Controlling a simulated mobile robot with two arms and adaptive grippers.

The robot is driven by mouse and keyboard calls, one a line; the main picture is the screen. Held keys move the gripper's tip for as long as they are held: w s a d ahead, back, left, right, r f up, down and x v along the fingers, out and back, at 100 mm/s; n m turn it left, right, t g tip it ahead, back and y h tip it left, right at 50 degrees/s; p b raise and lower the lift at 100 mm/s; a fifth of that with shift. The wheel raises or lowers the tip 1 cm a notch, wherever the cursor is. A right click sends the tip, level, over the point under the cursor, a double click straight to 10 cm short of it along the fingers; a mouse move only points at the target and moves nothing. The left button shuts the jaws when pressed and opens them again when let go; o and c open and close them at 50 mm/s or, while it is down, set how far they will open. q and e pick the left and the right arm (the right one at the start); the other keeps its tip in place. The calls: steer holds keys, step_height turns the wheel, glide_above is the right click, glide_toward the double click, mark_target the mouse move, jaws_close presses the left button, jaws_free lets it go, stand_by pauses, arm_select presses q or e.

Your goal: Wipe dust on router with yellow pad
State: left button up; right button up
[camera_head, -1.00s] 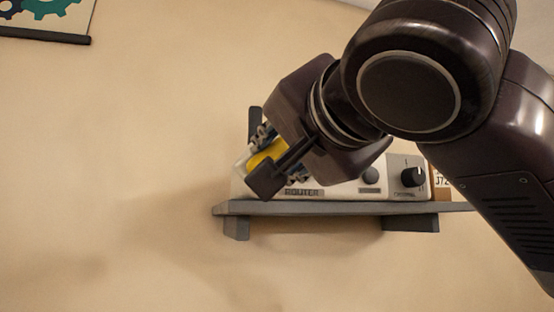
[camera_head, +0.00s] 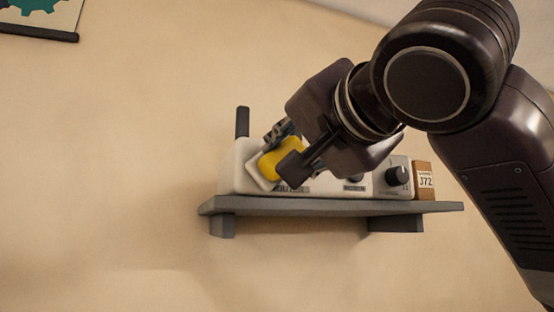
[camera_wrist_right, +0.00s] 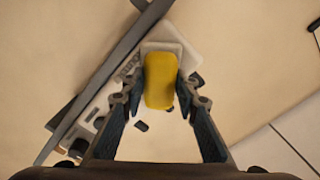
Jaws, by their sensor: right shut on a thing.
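The white router (camera_head: 235,165) stands on a grey wall shelf, with a dark antenna at its left end and a black knob at its right. It also shows tilted in the right wrist view (camera_wrist_right: 98,108). My right gripper (camera_head: 282,154) is shut on the yellow pad (camera_head: 276,164), in front of the router's left part. In the right wrist view the pad (camera_wrist_right: 159,80) sits between the fingertips, with a pale backing beyond it over the router's end. I cannot tell whether the pad touches the router. No dust is clearly visible. My left gripper is not in view.
The grey shelf (camera_head: 330,207) carries the router and a small brown box labelled J72 (camera_head: 424,181) at its right end. A framed gear poster (camera_head: 40,18) hangs at the upper left. The wall left of the shelf is bare.

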mark_target(254, 160)
steer(key=shift+w+d+b, duration=0.2)
steer(key=shift+d, duration=0.3)
steer(key=shift+w+d+b, duration=0.2)
steer(key=shift+d, duration=0.25)
steer(key=shift+w+d, duration=0.8)
steer(key=shift+d, duration=1.55)
steer(key=shift+s+a+b, duration=0.45)
steer(key=shift+s+a, duration=0.15)
steer(key=shift+a, duration=1.15)
steer(key=shift+s+a+b, duration=0.5)
steer(key=shift+s+a, duration=0.05)
steer(key=shift+a, duration=1.25)
steer(key=shift+s+a+b, duration=0.45)
steer(key=shift+s+a, duration=0.15)
steer(key=shift+a, duration=1.15)
steer(key=shift+d, duration=0.1)
steer(key=shift+d, duration=0.1)
steer(key=shift+s+d+f+b, duration=0.15)
steer(key=shift+s+d+b, duration=0.05)
steer(key=shift+s+b, duration=0.35)
steer(key=shift+b+v, duration=0.75)
steer(key=shift+v, duration=1.55)
